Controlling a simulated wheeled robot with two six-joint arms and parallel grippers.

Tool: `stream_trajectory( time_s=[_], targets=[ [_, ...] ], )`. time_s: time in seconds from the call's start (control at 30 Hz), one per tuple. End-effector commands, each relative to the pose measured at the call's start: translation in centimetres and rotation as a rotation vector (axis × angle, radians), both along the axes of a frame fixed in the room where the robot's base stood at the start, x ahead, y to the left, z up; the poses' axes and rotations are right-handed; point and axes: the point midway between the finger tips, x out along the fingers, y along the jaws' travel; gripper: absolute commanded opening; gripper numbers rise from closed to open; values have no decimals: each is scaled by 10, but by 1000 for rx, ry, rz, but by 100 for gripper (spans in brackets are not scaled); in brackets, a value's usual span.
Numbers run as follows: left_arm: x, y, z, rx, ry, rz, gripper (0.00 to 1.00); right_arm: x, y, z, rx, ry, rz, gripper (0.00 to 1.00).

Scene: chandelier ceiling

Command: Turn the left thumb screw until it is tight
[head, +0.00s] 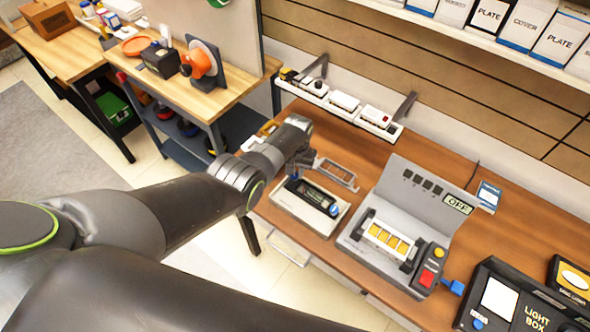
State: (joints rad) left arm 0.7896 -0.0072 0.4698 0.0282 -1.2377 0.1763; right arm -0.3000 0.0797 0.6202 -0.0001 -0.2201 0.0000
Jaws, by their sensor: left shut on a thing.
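A pale fixture (332,222) with a dark cylinder (312,194) in it sits on the wooden workbench (262,210). A thin grey rectangular frame (337,173) stands at its back edge, beside my gripper. My left gripper (300,166) reaches in from the left and points down at the back left of the fixture. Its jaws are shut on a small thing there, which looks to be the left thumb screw. The screw is hidden behind the fingers, so I cannot see how far it is turned. My right gripper is out of view.
A grey tester (428,205) reading OFF, with yellow cells and a red button, stands to the right. A black light box (500,297) is at the lower right. A narrow wall shelf (340,106) runs behind. A second bench (230,98) is at upper left.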

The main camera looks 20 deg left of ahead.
Motion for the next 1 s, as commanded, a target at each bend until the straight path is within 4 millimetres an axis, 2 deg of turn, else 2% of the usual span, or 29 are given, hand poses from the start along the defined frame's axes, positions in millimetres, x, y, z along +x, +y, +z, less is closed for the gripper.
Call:
stream_trajectory(
  time_s=[0.1,0.13,0.3,0.67,0.93,1.0],
  targets=[
    [1,0,1,0,-2,-1,1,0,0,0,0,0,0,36],
    [1,0,1,0,-2,-1,27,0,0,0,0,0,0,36],
    [0,0,0,0,-1,0,46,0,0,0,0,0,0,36],
    [0,0,4,0,0,1,46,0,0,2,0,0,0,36],
    [0,-1,33,-1,-2,1,46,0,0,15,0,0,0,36],
    [1,-2,38,-1,-3,1,46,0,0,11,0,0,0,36]
  ],
)
